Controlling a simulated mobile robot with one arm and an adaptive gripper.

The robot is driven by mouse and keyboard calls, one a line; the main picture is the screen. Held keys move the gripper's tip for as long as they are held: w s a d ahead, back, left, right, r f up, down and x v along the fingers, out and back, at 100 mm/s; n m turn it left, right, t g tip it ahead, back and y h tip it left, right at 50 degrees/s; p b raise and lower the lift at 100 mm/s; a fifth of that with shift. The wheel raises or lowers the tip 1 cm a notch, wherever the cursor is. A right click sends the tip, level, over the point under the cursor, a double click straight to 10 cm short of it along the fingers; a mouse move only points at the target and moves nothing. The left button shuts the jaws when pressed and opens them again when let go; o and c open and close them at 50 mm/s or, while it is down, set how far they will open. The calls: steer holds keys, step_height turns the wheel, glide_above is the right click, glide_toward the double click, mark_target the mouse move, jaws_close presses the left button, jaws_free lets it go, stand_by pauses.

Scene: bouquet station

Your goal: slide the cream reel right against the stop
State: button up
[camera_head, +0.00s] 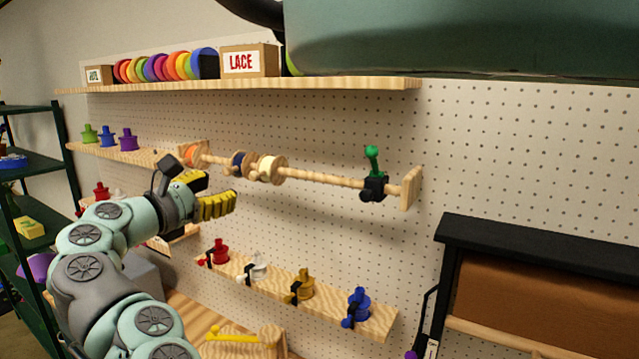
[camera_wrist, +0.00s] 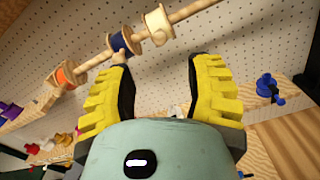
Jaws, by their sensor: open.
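The cream reel (camera_head: 268,168), with wooden flanges, sits on a horizontal wooden rod (camera_head: 325,179) on the pegboard. It shows at the top of the wrist view (camera_wrist: 158,25). The stop (camera_head: 374,188), a black clamp with a green handle, is on the rod farther right, with bare rod between it and the reel. My gripper (camera_head: 220,189) is open, below and left of the cream reel in the head view. In the wrist view its yellow fingers (camera_wrist: 157,62) are spread with nothing between them, and the stop is not seen there.
A navy reel (camera_head: 240,164) sits just left of the cream one, and an orange reel (camera_head: 192,154) is at the rod's left end. A lower shelf (camera_head: 235,270) holds several coloured spools. A dark-framed cabinet (camera_head: 530,270) stands at the right.

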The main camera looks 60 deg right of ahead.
mark_target(252, 177)
steer(key=shift+w+d+p, duration=0.2)
steer(key=shift+d+p, duration=0.9)
steer(key=shift+d, duration=1)
steer(key=shift+w+d+p, duration=0.2)
steer(key=shift+d+p, duration=0.9)
steer(key=shift+d, duration=1)
steer(key=shift+s+d+r+p, duration=0.15)
steer(key=shift+d+p, duration=0.2)
steer(key=shift+d, duration=0.9)
steer(key=shift+f, duration=0.2)
jaws_close()
